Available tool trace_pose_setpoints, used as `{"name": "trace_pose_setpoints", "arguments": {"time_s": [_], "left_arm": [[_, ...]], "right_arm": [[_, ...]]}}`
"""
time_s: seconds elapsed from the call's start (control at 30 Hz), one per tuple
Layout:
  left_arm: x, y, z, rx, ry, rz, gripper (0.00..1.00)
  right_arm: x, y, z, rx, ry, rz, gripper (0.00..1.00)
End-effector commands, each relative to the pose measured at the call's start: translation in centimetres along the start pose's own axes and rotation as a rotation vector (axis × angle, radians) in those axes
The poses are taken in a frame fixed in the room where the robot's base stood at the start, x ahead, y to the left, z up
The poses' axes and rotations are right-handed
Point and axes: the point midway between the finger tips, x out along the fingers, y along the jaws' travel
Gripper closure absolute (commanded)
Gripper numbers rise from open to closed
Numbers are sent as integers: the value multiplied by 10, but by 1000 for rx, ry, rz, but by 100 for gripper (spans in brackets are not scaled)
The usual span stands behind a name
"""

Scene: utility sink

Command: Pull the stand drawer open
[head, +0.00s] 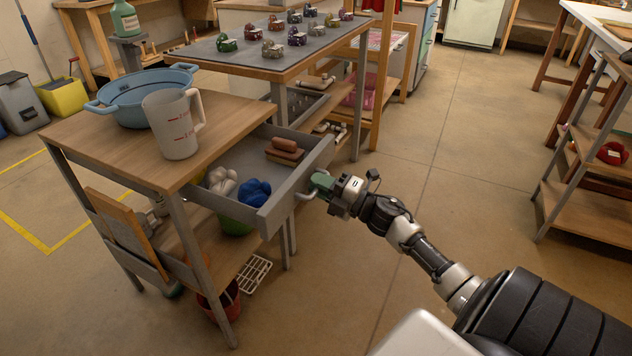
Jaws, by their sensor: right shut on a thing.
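The stand (99,139) is a wooden-topped table with grey metal legs at the left. Its grey drawer (296,187) is pulled out a good way toward my right arm. Inside the drawer lie brown blocks (284,150), a white bundle (221,181) and a blue bundle (254,191). My right gripper (314,187) is at the drawer's front, shut on the drawer handle (304,196). The gripper covers part of the handle. My left gripper is not in the head view.
A blue basin (143,93) and a measuring jug (172,124) stand on the stand's top. Behind it is a grey-topped table (233,62) with several small coloured objects. A wooden shelf (586,207) stands at the right. The floor (430,180) between is clear.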

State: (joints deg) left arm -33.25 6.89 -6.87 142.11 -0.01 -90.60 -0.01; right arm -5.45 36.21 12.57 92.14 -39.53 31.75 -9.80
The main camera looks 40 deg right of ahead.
Motion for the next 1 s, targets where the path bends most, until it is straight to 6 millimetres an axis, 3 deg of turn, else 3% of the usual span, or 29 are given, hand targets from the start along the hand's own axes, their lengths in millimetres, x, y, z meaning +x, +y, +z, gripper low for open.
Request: {"name": "trace_pose_setpoints", "arguments": {"time_s": [0.3,0.33,0.5,0.8,1.0], "left_arm": [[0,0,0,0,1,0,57],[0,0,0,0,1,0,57],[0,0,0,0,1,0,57],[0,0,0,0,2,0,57],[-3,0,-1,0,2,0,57]], "right_arm": [[0,-1,0,0,1,-1,100],[0,-1,0,0,1,-1,82],[0,0,0,0,0,-1,60],[-3,-1,0,1,0,-1,60],[-32,-1,0,2,-2,-4,60]]}}
